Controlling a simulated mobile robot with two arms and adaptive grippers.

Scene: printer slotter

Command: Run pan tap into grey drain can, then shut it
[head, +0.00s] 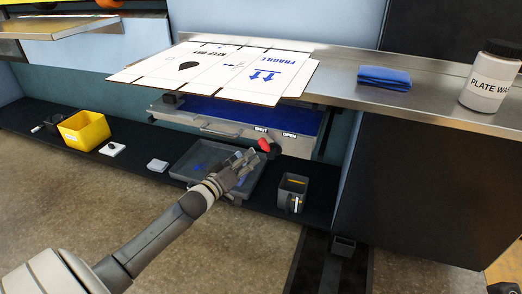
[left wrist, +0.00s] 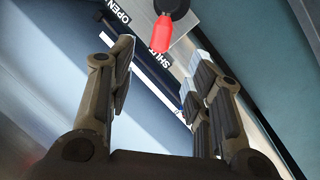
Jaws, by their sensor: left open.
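The pan (head: 232,131) is a shallow metal tray holding blue liquid, partly hidden under a cardboard sheet. Its tap has a red lever (head: 264,144) on a dark pivot at the front right, which points toward the SHUT label; it also shows in the left wrist view (left wrist: 161,35). My left gripper (head: 244,160) is open and empty, just left of and below the lever. In the left wrist view its fingers (left wrist: 160,85) stand either side of the view, with the lever beyond them. A small grey can (head: 292,190) with a white handle stands on the low shelf, right of the tap.
A wide grey tray (head: 246,188) with blue patches lies below the pan, behind my gripper. A yellow bin (head: 84,130) stands left on the shelf.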

